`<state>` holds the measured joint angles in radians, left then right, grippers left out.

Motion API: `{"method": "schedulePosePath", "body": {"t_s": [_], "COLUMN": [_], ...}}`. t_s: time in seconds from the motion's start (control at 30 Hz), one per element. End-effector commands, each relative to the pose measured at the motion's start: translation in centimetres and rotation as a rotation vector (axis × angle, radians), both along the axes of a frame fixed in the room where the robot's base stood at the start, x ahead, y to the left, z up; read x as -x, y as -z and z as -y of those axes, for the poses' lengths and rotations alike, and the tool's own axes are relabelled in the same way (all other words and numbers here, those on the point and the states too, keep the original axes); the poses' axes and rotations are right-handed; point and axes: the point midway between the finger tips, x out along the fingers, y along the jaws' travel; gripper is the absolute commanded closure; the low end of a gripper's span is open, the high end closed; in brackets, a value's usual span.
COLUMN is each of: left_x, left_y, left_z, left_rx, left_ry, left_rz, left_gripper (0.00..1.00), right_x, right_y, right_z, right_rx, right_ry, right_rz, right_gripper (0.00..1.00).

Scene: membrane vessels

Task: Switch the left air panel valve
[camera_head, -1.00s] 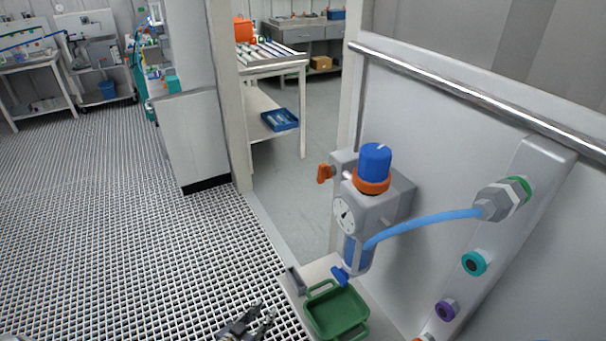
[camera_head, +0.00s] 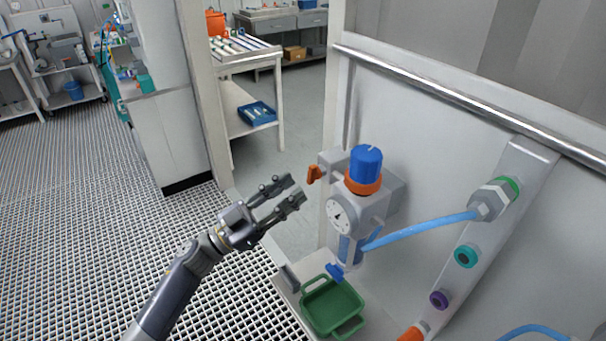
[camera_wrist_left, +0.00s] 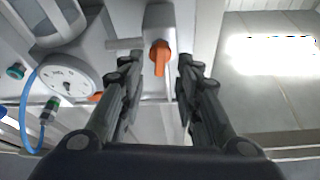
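The air panel (camera_head: 358,207) is a grey regulator unit on the white wall, with a blue knob (camera_head: 367,163) on an orange ring and a round gauge (camera_head: 339,215). The orange valve handle (camera_head: 314,174) sticks out on its left side. My left gripper (camera_head: 295,190) is open and empty, just left of the orange handle and apart from it. In the left wrist view the orange handle (camera_wrist_left: 160,57) shows ahead between the two open fingers, with the gauge (camera_wrist_left: 68,82) to the left. My right gripper is not in view.
A green tray (camera_head: 318,325) sits on a ledge below the regulator. A blue hose (camera_head: 420,231) runs right to a fitting on the wall. A doorway with a white rack (camera_head: 262,66) lies behind. The grated floor at left is clear.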

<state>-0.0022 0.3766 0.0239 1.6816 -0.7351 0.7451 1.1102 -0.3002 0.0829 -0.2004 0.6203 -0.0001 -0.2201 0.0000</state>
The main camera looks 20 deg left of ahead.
Motion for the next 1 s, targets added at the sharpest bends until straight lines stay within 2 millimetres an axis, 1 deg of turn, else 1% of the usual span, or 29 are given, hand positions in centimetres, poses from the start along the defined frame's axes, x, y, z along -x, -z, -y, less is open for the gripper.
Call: {"method": "schedulePosePath", "body": {"t_s": [0.03, 0.23, 0.4, 0.63, 0.67, 0.7, 0.77, 0.8, 1.0], "left_x": [-0.7, -2.5, -3.0, -3.1, -3.1, -3.0, -3.0, -3.0, -3.0], "left_y": [-0.7, -1.5, -1.6, -1.6, -1.6, -1.6, -1.6, -1.6, -1.6], "left_z": [0.6, 2.2, 2.7, 2.7, 2.7, 2.7, 2.7, 2.7, 2.7], "left_rx": [0.003, 0.002, 0.000, 0.000, 0.000, 0.000, 0.000, 0.000, 0.001], "left_ry": [0.000, -0.001, -0.001, -0.001, -0.001, -0.001, -0.001, -0.001, -0.002], "left_rz": [0.002, 0.000, -0.002, -0.001, -0.001, -0.001, -0.001, -0.001, 0.000], "left_gripper": [0.69, 0.69, 0.69, 0.69, 0.74, 0.83, 0.96, 1.00, 1.00], "right_x": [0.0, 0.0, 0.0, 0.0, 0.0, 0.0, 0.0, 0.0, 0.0], "right_y": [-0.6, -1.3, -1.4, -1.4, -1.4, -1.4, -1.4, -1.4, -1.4], "right_z": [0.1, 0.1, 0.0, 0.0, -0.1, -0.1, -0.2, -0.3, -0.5], "right_rx": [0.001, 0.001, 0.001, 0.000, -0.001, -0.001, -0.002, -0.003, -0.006], "right_ry": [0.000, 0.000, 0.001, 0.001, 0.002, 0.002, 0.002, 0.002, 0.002], "right_rz": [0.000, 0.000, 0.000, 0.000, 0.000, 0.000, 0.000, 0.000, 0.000], "right_gripper": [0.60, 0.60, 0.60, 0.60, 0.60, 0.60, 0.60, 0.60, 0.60]}}
